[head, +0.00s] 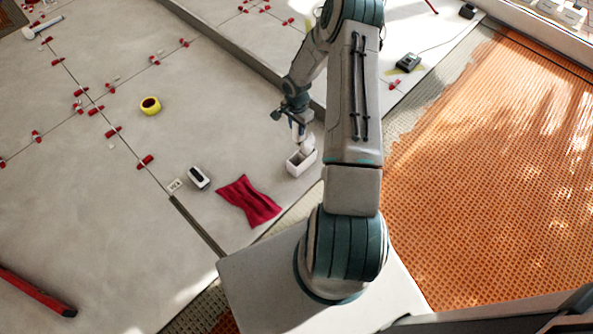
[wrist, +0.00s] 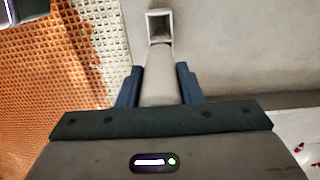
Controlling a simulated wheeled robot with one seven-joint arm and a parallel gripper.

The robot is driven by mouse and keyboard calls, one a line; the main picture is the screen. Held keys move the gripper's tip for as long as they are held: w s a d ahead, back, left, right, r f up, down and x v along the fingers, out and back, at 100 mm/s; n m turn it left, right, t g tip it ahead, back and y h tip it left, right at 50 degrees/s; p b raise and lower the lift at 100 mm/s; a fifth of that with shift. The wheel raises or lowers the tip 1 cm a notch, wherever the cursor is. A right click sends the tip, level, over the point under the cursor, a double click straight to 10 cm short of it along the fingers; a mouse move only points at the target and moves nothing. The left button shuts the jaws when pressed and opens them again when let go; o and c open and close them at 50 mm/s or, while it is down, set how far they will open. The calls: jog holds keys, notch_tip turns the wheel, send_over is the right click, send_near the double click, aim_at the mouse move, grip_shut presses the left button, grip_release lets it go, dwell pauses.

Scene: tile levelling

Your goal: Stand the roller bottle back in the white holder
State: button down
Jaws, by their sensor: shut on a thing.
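The white holder (head: 297,168) is a small open box on the grey tiles, left of my arm in the head view. It also shows at the top of the wrist view (wrist: 151,27), and the part of its opening seen there looks empty. My gripper (head: 299,132) is just above and behind the holder. In the wrist view its two blue fingers (wrist: 159,88) are shut on the pale roller bottle (wrist: 159,77). The bottle's far end points to the holder's near edge. In the head view the bottle (head: 307,146) overlaps the holder's back rim; I cannot tell whether they touch.
A red cloth (head: 247,201), a white and black device (head: 198,178) and a yellow tape roll (head: 150,105) lie on the tiles to the left. Several red levelling clips line the joints. Orange matting (head: 490,170) covers the right side. Free tile lies left of the holder.

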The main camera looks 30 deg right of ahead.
notch_tip(320, 180, down, 18)
jog(key=b, duration=0.6)
jog(key=shift+r, duration=0.15)
jog(key=c, duration=1)
grip_release()
jog(key=shift+s, duration=0.1)
